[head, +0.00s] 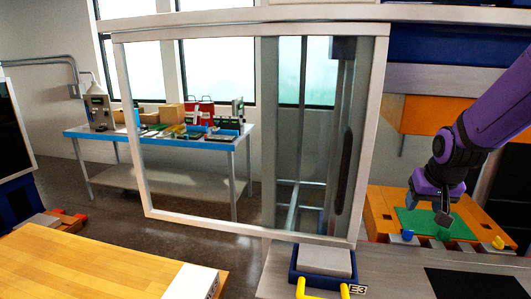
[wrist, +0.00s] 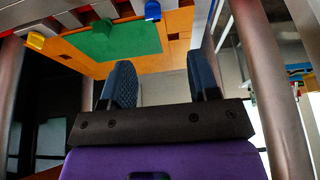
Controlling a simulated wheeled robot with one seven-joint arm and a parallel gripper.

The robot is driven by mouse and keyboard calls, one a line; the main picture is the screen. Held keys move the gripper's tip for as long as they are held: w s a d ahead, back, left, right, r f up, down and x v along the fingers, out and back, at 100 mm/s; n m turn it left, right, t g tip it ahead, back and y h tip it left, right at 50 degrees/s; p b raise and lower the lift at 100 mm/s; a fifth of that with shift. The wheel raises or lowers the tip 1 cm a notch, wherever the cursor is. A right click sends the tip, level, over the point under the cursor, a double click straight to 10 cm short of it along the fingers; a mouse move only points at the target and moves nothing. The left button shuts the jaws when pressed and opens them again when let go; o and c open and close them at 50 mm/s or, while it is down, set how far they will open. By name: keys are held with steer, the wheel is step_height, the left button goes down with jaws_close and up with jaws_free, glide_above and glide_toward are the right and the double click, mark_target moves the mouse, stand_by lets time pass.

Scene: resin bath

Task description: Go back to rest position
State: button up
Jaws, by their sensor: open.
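My purple arm reaches in from the right in the head view. My gripper (head: 443,218) points down in front of an orange panel with a green board (head: 404,222) on it. In the wrist view my gripper (wrist: 160,85) has two dark ridged fingers standing well apart, with nothing between them. The green board (wrist: 118,40) and the orange panel (wrist: 178,22) lie beyond the fingertips. Whether the fingers touch the board cannot be told, but they look apart from it.
A framed clear panel (head: 130,100) stands left of my arm. A blue and yellow fixture (head: 322,262) sits on the grey bench (head: 395,265). Small blue (head: 407,235) and yellow (head: 497,242) clips edge the orange panel. A wooden table (head: 90,265) is at front left, with floor behind it.

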steer(key=s+a+r+n, duration=0.1)
steer(key=s+a+r, duration=0.2)
steer(key=s, duration=0.4)
steer(key=s+a+r+n, duration=0.1)
steer(key=s+a+r, duration=0.2)
steer(key=s+r, duration=0.3)
steer(key=s+a+r+n+y, duration=0.1)
steer(key=s+a+r, duration=0.3)
steer(key=s, duration=0.3)
steer(key=shift+s+r+t, duration=0.2)
steer(key=shift+s+t, duration=0.15)
steer(key=shift+t, duration=0.05)
steer(key=shift+w, duration=0.1)
stand_by(0.9)
